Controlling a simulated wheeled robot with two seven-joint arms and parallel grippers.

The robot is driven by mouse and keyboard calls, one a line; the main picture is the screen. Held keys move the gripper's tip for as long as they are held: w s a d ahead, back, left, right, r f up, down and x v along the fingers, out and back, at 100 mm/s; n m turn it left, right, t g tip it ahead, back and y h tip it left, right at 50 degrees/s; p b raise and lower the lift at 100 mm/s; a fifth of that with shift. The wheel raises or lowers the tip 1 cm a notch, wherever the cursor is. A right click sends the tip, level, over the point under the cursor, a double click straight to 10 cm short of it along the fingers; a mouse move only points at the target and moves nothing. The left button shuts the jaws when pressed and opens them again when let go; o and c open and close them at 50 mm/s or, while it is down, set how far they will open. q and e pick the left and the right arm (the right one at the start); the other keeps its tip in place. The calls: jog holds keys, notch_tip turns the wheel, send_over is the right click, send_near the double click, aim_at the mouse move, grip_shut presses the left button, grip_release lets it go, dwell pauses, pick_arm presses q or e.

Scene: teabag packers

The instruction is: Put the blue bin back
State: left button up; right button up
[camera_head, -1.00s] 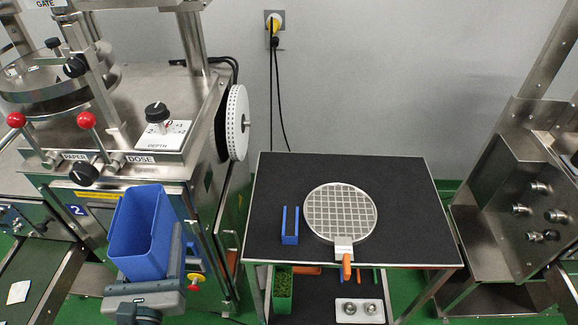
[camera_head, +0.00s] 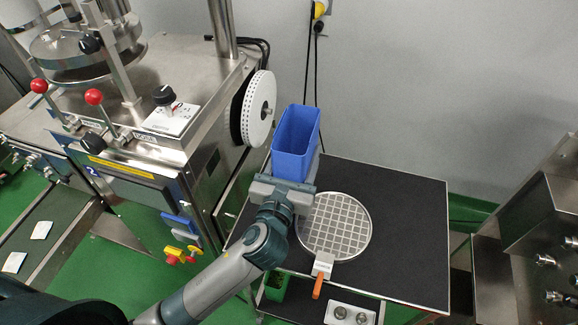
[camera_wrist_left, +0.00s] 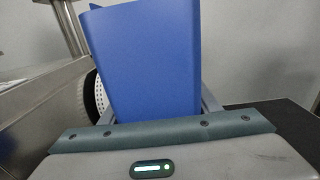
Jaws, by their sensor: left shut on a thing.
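The blue bin (camera_head: 294,146) is upright, with its open top facing up, over the back left part of the black-topped table (camera_head: 408,215). My left gripper (camera_head: 284,180) is shut on the blue bin. In the left wrist view the bin (camera_wrist_left: 145,60) stands between the gripper's fingers and fills the middle. I cannot tell whether the bin's base touches the table, because the gripper hides it. My right gripper is not in view.
A round mesh sieve (camera_head: 335,222) with an orange handle lies on the table just right of my gripper. The steel machine (camera_head: 150,150) with a white reel (camera_head: 258,108) stands close on the left. The table's right side is clear.

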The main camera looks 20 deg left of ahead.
aim_at(316, 140)
pick_arm(q)
jog(key=w+d+r, duration=0.2)
jog(key=w+d, duration=0.1)
jog(key=shift+w+d+p, duration=0.1)
jog(key=shift+p, duration=0.2)
jog(key=shift+w+d, duration=0.1)
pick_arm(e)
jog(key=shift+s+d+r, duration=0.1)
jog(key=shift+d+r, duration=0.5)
pick_arm(q)
jog(key=w+a+f+p, duration=0.1)
jog(key=w+a+f, duration=0.5)
jog(key=a, duration=0.3)
jog(key=shift+w+a+f, duration=0.2)
jog(key=shift+a+f, duration=0.2)
jog(key=shift+f, duration=0.15)
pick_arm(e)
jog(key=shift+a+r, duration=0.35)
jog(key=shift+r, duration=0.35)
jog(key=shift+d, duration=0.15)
pick_arm(q)
jog(key=shift+f, duration=2)
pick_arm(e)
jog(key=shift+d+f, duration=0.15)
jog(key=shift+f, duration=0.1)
